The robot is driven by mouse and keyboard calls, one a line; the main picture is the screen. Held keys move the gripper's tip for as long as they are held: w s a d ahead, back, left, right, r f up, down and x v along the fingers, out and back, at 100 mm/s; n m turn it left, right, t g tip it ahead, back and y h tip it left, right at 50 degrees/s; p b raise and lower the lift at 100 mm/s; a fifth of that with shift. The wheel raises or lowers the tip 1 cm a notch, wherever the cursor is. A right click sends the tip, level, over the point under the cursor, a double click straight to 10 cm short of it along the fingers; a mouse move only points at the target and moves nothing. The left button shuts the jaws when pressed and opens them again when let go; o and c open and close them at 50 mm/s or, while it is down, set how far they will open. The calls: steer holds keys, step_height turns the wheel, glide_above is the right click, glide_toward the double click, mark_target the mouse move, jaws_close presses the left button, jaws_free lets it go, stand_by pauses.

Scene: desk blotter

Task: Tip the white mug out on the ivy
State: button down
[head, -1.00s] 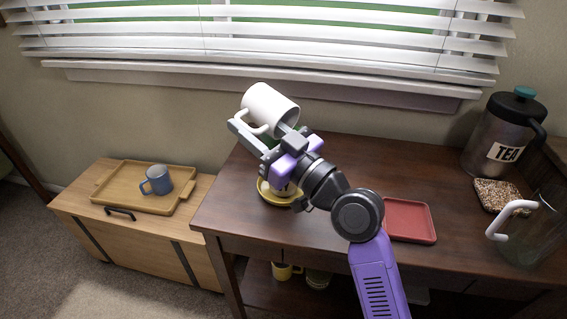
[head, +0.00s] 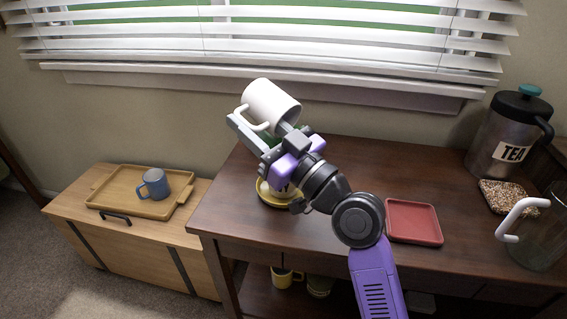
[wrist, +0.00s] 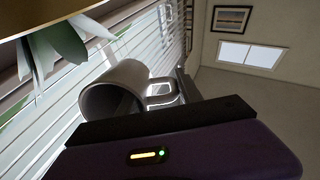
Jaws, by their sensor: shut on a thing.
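The white mug (head: 271,103) is held tipped on its side, above the left end of the dark wooden desk. My gripper (head: 258,128) is shut on it at the handle side. In the wrist view the mug (wrist: 120,85) shows its dark open mouth turned to the lower left; I cannot see any contents or stream. A plant stands under my gripper, in a yellow saucer (head: 270,199), mostly hidden by my gripper; I take it to be the ivy. Green leaves (wrist: 62,48) hang near the mug in the wrist view.
A red tray (head: 413,221) lies right of my arm. A blue mug (head: 155,184) sits on a wooden tray (head: 118,204) on the low cabinet. Window blinds (head: 260,40) are behind.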

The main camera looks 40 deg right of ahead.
steer(key=shift+s+r+t+b, duration=0.25)
steer(key=shift+t+b, duration=0.35)
steer(key=shift+b, duration=1.3)
steer(key=shift+r+p, duration=0.25)
steer(key=shift+p, duration=0.65)
steer(key=g+p, duration=0.1)
steer(key=p, duration=0.2)
steer(key=g+p, duration=0.1)
steer(key=p, duration=0.3)
steer(key=shift+w, duration=0.4)
steer(key=p, duration=0.1)
steer(key=f+g+p, duration=0.1)
steer(key=p, duration=0.1)
steer(key=shift+w+f, duration=0.15)
steer(key=shift+w, duration=0.1)
steer(key=shift+g+p, duration=0.3)
steer(key=shift+p, duration=0.25)
